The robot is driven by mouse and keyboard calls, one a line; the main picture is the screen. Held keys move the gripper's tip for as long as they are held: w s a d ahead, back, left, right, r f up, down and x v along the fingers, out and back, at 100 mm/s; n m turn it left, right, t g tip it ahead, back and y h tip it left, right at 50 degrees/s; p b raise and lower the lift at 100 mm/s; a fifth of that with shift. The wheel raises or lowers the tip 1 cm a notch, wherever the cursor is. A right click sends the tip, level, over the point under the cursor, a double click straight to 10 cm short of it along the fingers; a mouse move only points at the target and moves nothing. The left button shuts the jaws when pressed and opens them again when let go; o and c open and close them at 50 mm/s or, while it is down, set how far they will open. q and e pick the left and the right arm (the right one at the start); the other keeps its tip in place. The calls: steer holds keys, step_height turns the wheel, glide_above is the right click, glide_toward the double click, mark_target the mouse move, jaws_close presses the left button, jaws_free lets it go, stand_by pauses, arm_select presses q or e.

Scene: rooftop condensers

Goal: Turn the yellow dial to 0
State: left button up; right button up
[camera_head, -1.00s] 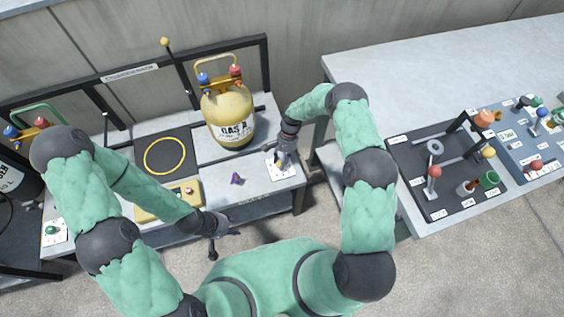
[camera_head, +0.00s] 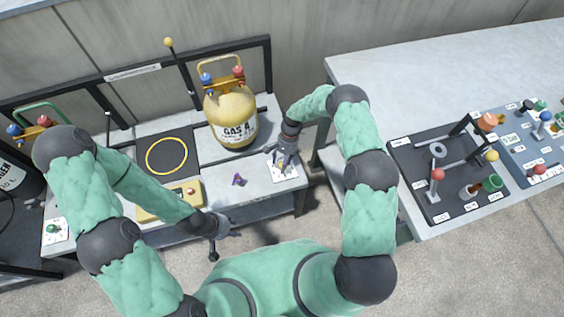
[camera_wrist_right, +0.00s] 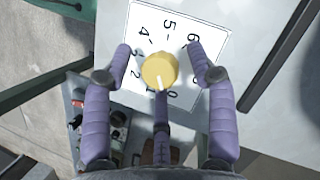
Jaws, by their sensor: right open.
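The yellow dial (camera_wrist_right: 159,70) sits on a white plate (camera_wrist_right: 205,38) printed with numbers from 0 to 6. Its pale pointer mark faces the bottom of the wrist view, close to the 1 and beside the 0. My right gripper (camera_wrist_right: 160,82) is open, with its purple fingers spread around the dial and no clear grip on it. In the head view my right gripper (camera_head: 284,165) is over the white plate (camera_head: 276,175) at the bench's right end and hides the dial. My left gripper (camera_head: 222,232) is low in front of the bench; its finger state is unclear.
A yellow gas cylinder (camera_head: 231,115) stands behind my right gripper. A small purple piece (camera_head: 239,180) and a yellow box (camera_head: 160,204) are to its left on the bench. A second table (camera_head: 440,80) with a black board (camera_head: 455,205) is at the right, across a gap.

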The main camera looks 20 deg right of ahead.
steer(key=v, duration=1.2)
steer(key=shift+a, duration=0.1)
steer(key=s+a+f+n, duration=0.1)
steer(key=s+a+f, duration=0.1)
steer(key=s, duration=0.2)
steer(key=s+a+f+n+t, duration=0.1)
steer(key=s+f, duration=0.1)
steer(key=s, duration=0.1)
steer(key=s+a+f+n+y, duration=0.1)
steer(key=s+a+f, duration=0.1)
steer(key=s+f, duration=0.1)
steer(key=shift+s+a+t, duration=0.35)
steer(key=shift+s+t, duration=0.05)
steer(key=shift+s, duration=0.4)
steer(key=s+a+r+n+t, duration=0.1)
steer(key=s+a+n+t, duration=0.1)
steer(key=s, duration=1.3)
steer(key=shift+a+r+n+p, duration=0.2)
steer(key=shift+r+n+p, duration=0.15)
steer(key=shift+n, duration=0.15)
steer(key=shift+s, duration=0.1)
